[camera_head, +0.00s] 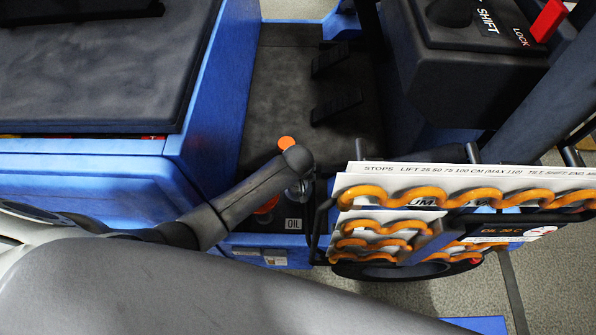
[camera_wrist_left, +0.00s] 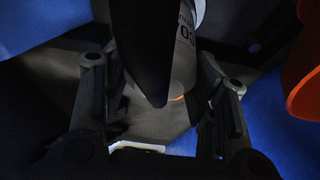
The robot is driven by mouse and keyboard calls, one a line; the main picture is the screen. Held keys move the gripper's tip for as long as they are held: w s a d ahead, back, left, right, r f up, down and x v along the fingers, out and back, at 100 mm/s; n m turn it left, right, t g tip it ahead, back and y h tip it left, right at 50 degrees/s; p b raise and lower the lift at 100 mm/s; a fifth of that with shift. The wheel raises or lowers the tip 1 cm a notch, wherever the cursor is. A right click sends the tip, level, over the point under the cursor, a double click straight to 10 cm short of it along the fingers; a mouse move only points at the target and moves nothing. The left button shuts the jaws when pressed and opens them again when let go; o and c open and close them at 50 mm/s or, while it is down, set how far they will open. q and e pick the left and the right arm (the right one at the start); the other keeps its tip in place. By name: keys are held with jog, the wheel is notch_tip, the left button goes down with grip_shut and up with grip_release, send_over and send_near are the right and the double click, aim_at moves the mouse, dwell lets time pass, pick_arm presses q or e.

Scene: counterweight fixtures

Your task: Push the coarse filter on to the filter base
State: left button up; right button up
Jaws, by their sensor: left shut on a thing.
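I cannot pick out the filter base. My right gripper is not in view.
A rack of wavy orange bars (camera_head: 395,196) with white plates stands right. Black pedals (camera_head: 336,106) are farther back.

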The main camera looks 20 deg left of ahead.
pick_arm(q)
jog(key=shift+s+f, duration=0.1)
jog(key=shift+f, duration=0.05)
jog(key=o, duration=1.3)
jog(key=p+v, duration=1)
jog(key=p, duration=0.2)
dwell(0.3)
